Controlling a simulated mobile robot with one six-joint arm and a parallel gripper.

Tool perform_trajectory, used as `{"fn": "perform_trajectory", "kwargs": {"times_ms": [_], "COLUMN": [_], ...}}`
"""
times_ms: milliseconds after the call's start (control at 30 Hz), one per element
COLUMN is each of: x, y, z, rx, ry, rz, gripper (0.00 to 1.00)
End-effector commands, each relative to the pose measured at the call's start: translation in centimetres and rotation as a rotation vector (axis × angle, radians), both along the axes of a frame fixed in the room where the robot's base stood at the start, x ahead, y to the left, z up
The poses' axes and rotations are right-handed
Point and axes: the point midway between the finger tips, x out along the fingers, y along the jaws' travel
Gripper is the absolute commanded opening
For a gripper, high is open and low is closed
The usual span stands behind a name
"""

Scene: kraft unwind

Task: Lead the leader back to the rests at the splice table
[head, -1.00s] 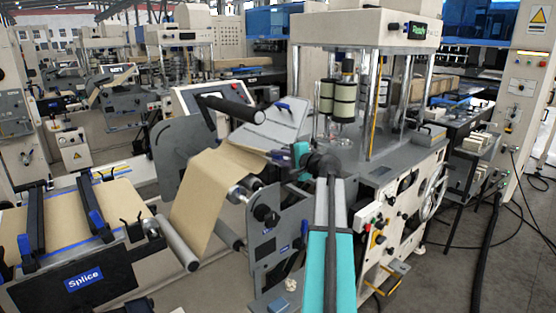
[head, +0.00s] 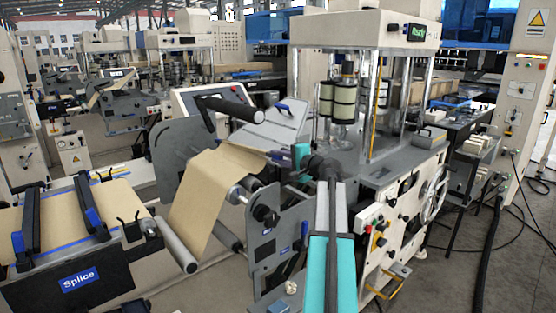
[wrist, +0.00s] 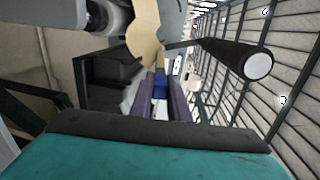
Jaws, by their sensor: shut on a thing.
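The brown kraft leader (head: 208,192) runs from the splice table (head: 110,283) over a grey roller (head: 180,246) and rises to the unwind frame. Its free end reaches my gripper (head: 280,157), which is shut on it beside the sloped grey plate. In the wrist view the kraft (wrist: 145,28) lies beyond my dark purple jaws (wrist: 160,103), with a blue piece (wrist: 160,88) between them. The exact grip on the edge is too small to tell. The rests at the splice table are dark bars with blue ends (head: 92,216), lying across the kraft there.
A black roller (head: 230,110) sticks out above the leader; it is close by in the wrist view (wrist: 236,58). A grey side plate (head: 280,235) with rollers stands below my gripper. The press (head: 365,30) with a green display stands behind. Cables lie on the floor at right.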

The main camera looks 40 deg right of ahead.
Motion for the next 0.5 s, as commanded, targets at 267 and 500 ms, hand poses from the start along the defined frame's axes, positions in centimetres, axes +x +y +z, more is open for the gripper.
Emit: {"fn": "perform_trajectory", "kwargs": {"times_ms": [267, 500], "x": [0.0, 0.03], "y": [-0.01, 0.22], "z": [0.12, 0.89], "rx": [0.0, 0.0], "ry": [-0.003, -0.003], "rz": [0.0, 0.0], "gripper": [0.0, 0.0]}}
